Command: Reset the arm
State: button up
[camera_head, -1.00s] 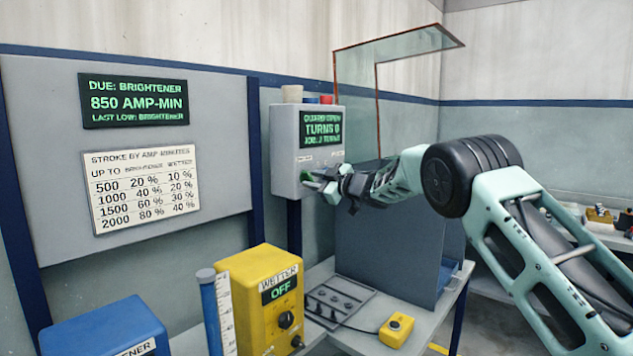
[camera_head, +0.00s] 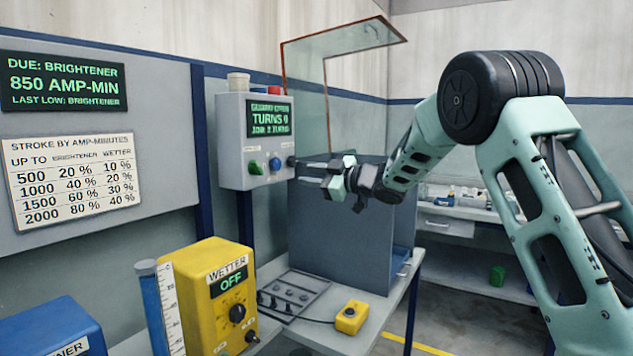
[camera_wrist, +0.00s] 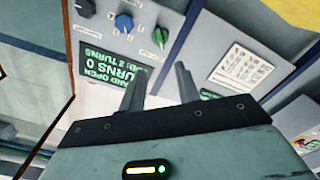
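My gripper (camera_head: 306,172) points left in the head view, held level just right of the grey control box (camera_head: 228,140). In the wrist view its two dark fingers (camera_wrist: 160,88) stand apart with nothing between them. The box has a green knob (camera_head: 256,168), a blue knob (camera_head: 275,164) and a black knob (camera_head: 291,161). In the wrist view the green knob (camera_wrist: 160,36) and blue knob (camera_wrist: 124,22) lie beyond the fingertips, apart from them. The box's display (camera_head: 270,118) reads "TURNS 0", with a guard line above, and is upside down in the wrist view.
A grey-blue tank (camera_head: 340,235) stands below my arm, with a raised clear, red-edged guard (camera_head: 303,85) behind. On the bench are a yellow WETTER box (camera_head: 215,300) reading OFF, a blue box (camera_head: 50,325) and a yellow button box (camera_head: 351,317). Floor at right is clear.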

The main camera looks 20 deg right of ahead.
jog(key=shift+s+d, duration=0.4)
jog(key=shift+s, duration=0.1)
jog(key=shift+a, duration=0.1)
jog(key=s+a+f+m+g+h, duration=0.35)
jog(key=s+a+f, duration=0.25)
jog(key=s+a, duration=0.3)
jog(key=s+a+f+m+g+h, duration=0.2)
jog(key=s+a+f+m+h, duration=0.15)
jog(key=s+a+f, duration=0.4)
jog(key=s+f+g+h, duration=0.1)
jog(key=s+f+g, duration=0.1)
jog(key=s, duration=0.9)
jog(key=s+f+g+h, duration=0.1)
jog(key=s+g, duration=0.3)
jog(key=s, duration=0.7)
jog(key=s+f+g+h, duration=0.1)
jog(key=s+f+g, duration=0.2)
jog(key=s, duration=0.9)
jog(key=shift+a+f, duration=0.15)
jog(key=shift+f, duration=0.2)
jog(key=shift+w, duration=0.1)
